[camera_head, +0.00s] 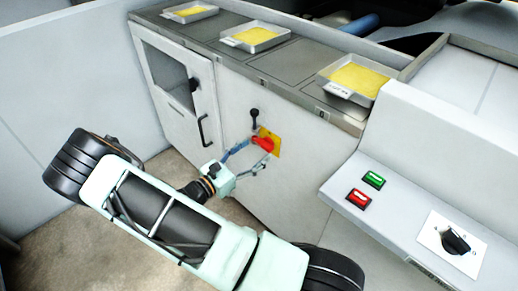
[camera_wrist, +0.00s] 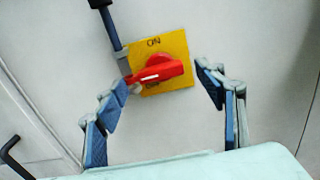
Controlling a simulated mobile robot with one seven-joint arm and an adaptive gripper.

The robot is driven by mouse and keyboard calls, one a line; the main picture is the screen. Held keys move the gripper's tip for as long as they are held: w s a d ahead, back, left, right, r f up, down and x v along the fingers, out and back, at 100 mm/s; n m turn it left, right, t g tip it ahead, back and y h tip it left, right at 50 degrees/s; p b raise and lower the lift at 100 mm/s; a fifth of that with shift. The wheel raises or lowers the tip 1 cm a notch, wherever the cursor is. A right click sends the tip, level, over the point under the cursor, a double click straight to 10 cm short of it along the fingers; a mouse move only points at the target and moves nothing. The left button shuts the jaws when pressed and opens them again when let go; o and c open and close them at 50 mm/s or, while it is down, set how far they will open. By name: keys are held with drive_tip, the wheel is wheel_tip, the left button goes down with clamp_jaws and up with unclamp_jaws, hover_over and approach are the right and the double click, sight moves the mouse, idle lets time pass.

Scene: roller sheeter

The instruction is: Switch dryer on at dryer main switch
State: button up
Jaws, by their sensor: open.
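The dryer main switch is a red rotary handle (camera_head: 263,143) on a yellow plate (camera_head: 275,135) on the cabinet's front. In the wrist view the red handle (camera_wrist: 155,72) lies roughly crosswise, its long end towards the left. "ON" is printed at the top of the yellow plate (camera_wrist: 178,48); the lettering below is partly covered by the handle. My gripper (camera_wrist: 160,77) is open, with one finger on each side of the switch. The left fingertip is close to the handle's long end; I cannot tell if they touch. The head view also shows my gripper (camera_head: 257,156) at the switch.
A black-knobbed lever (camera_head: 254,117) stands just above left of the switch. A cabinet door with a black handle (camera_head: 204,131) is to the left. Trays with yellow sheets (camera_head: 255,37) sit on top. A ledge at right carries green (camera_head: 374,179) and red (camera_head: 358,198) buttons.

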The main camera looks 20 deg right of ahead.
sight(266, 145)
drive_tip(key=shift+x, duration=1.4)
drive_tip(key=shift+c, duration=0.7)
drive_tip(key=c, duration=1)
